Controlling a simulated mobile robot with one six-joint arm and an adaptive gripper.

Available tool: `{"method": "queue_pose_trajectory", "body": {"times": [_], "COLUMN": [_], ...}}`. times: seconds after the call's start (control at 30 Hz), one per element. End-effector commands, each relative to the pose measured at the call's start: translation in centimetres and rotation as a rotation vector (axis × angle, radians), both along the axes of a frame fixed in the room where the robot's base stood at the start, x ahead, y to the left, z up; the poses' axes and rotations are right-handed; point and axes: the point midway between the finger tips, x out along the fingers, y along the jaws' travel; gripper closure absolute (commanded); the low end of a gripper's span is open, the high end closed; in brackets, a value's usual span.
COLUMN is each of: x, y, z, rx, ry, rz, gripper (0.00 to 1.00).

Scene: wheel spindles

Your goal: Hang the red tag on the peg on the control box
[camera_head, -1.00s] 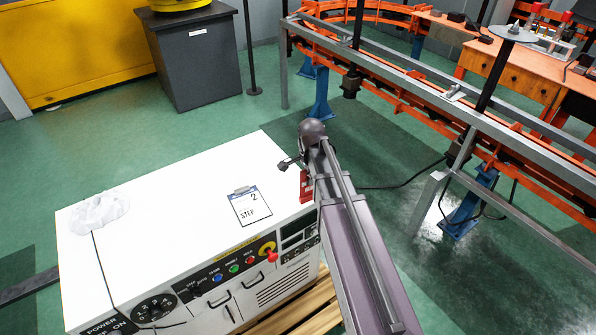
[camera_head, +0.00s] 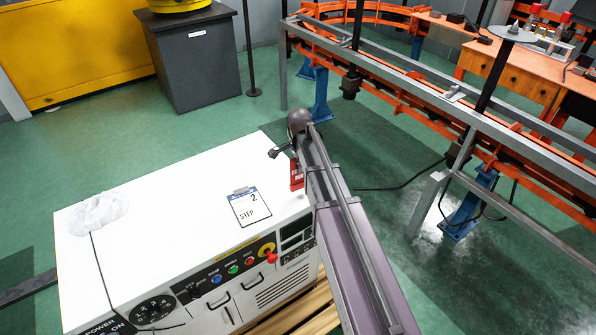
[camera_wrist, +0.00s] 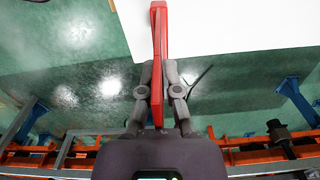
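The red tag (camera_head: 297,175) hangs beside the right edge of the white control box (camera_head: 165,205) in the head view, partly covered by my arm. In the wrist view the tag (camera_wrist: 159,50) is seen nearly edge-on, upright between the fingers of my gripper (camera_wrist: 160,82), which are shut on it. The control box's front panel has a red knob (camera_head: 272,258) by a yellow ring; I cannot make out for certain which part is the peg.
A clipboard with a "STEP 2" sheet (camera_head: 250,207) and a crumpled clear plastic bag (camera_head: 98,214) lie on the box top. An orange and grey conveyor (camera_head: 430,95) runs along the right. Green floor (camera_head: 150,140) is open behind the box.

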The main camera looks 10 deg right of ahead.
Motion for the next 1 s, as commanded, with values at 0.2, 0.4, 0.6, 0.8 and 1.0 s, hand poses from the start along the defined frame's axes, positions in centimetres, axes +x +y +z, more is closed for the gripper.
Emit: {"method": "queue_pose_trajectory", "body": {"times": [0.2,0.4,0.6,0.8,1.0], "x": [1.7,1.7,1.7,1.7,1.7], "y": [0.5,0.5,0.5,0.5,0.6], "z": [-1.4,-3.0,-3.3,-3.3,-3.6], "rx": [0.0,0.0,0.0,0.0,0.0], "ry": [0.0,0.0,0.0,0.0,0.0], "rz": [0.001,0.001,0.001,0.001,0.002], "gripper": [1.0,1.0,1.0,1.0,1.0]}}
